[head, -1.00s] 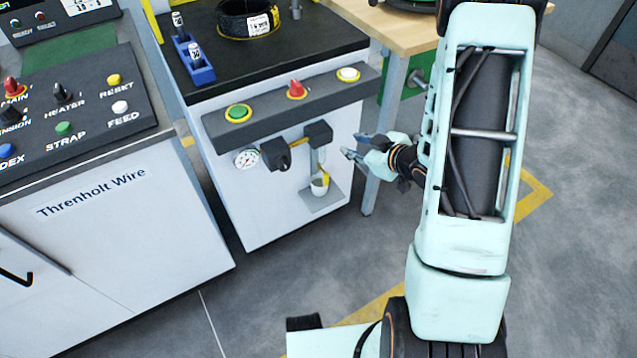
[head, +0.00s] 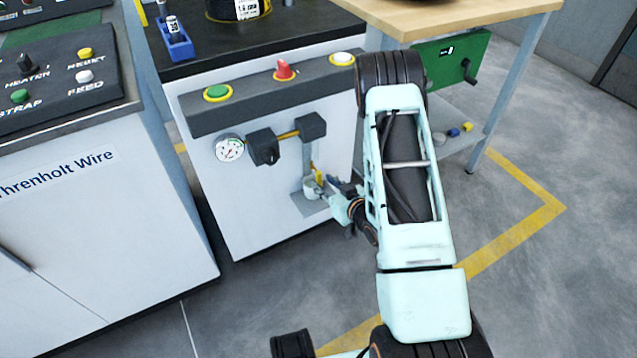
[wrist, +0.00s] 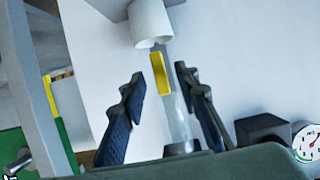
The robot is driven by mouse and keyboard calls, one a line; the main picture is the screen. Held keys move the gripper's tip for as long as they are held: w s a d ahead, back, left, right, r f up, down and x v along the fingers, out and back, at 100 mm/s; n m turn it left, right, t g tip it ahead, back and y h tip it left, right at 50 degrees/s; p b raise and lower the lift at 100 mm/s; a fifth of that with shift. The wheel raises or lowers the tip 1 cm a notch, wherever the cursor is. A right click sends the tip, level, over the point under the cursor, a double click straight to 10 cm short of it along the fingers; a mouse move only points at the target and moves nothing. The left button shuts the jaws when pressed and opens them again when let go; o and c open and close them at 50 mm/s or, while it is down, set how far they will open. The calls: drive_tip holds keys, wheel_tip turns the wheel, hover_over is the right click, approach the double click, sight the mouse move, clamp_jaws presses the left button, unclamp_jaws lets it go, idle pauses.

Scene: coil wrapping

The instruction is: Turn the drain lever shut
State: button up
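The drain lever (wrist: 161,92) is a flat yellow handle beside a clear bowl (wrist: 181,118) on the cabinet front. In the wrist view it shows between the two dark fingers of my gripper (wrist: 160,76), with visible gaps on both sides. The gripper is open, and I see no finger touching the lever. A white cup (wrist: 152,24) is beyond the fingertips. In the head view my gripper (head: 326,189) is at the cabinet's lower right, and the lever (head: 316,171) is small and partly hidden by it.
A pressure gauge (head: 229,148) and black valve blocks (head: 263,147) sit left of the bowl. A ledge with green, red and white controls (head: 275,97) overhangs them. A wooden-topped table (head: 455,22) stands right. The floor to the right is clear.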

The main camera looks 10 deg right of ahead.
sight(320, 181)
drive_tip(key=shift+b+x, duration=0.45)
drive_tip(key=shift+x, duration=1.65)
drive_tip(key=shift+c, duration=0.4)
clamp_jaws()
